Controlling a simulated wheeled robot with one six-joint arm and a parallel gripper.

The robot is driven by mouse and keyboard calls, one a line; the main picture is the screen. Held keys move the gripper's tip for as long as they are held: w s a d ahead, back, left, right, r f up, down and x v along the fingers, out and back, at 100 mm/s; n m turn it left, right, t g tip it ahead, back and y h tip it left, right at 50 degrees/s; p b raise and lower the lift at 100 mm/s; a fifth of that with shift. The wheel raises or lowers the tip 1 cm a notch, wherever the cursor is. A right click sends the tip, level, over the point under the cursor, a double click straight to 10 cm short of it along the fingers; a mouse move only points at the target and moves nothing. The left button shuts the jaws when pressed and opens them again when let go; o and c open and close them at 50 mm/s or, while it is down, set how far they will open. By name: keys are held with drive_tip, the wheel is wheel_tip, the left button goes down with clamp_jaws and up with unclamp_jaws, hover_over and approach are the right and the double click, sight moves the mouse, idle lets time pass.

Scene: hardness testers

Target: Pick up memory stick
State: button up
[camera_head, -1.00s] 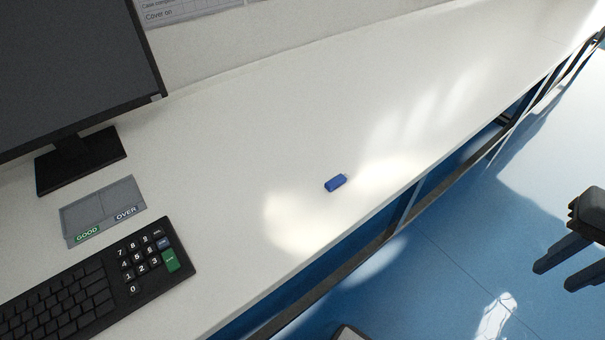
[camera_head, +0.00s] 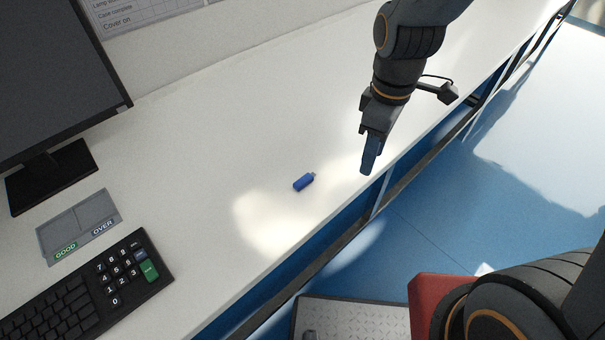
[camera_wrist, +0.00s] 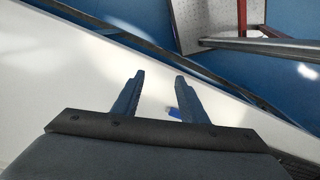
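The memory stick (camera_head: 304,181) is small and blue and lies on the white bench top (camera_head: 215,130) near its front edge. My gripper (camera_head: 368,168) is to the right of it in the head view, above the bench's front edge and apart from the stick. In the wrist view my gripper (camera_wrist: 159,78) has its two fingers spread with nothing between the tips. The memory stick (camera_wrist: 174,112) shows there beside the right finger, which hides part of it.
A black monitor (camera_head: 55,80), a grey tray (camera_head: 80,226) marked GOOD and OVER, and a black keyboard (camera_head: 70,315) stand to the left. The bench around the stick is clear. Blue floor (camera_head: 440,230) lies beyond the front edge.

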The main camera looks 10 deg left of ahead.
sight(304, 180)
drive_tip(key=a+n+p, duration=0.1)
drive_tip(key=a+n, duration=0.3)
drive_tip(key=a+n+p, duration=0.2)
drive_tip(key=a+n, duration=0.2)
drive_tip(key=n, duration=0.1)
drive_tip(key=s+a+n+p, duration=0.1)
drive_tip(key=a+n, duration=0.4)
drive_tip(key=shift+s+a, duration=0.1)
drive_tip(key=shift+a+f+n, duration=0.15)
drive_tip(key=shift+n, duration=0.15)
drive_tip(key=shift+a+f+p, duration=0.15)
drive_tip(key=shift+f+p, duration=0.5)
drive_tip(key=shift+f, duration=1.25)
drive_tip(key=shift+a+f+p, duration=0.15)
drive_tip(key=shift+f+p, duration=0.45)
drive_tip(key=shift+f, duration=1.3)
clamp_jaws()
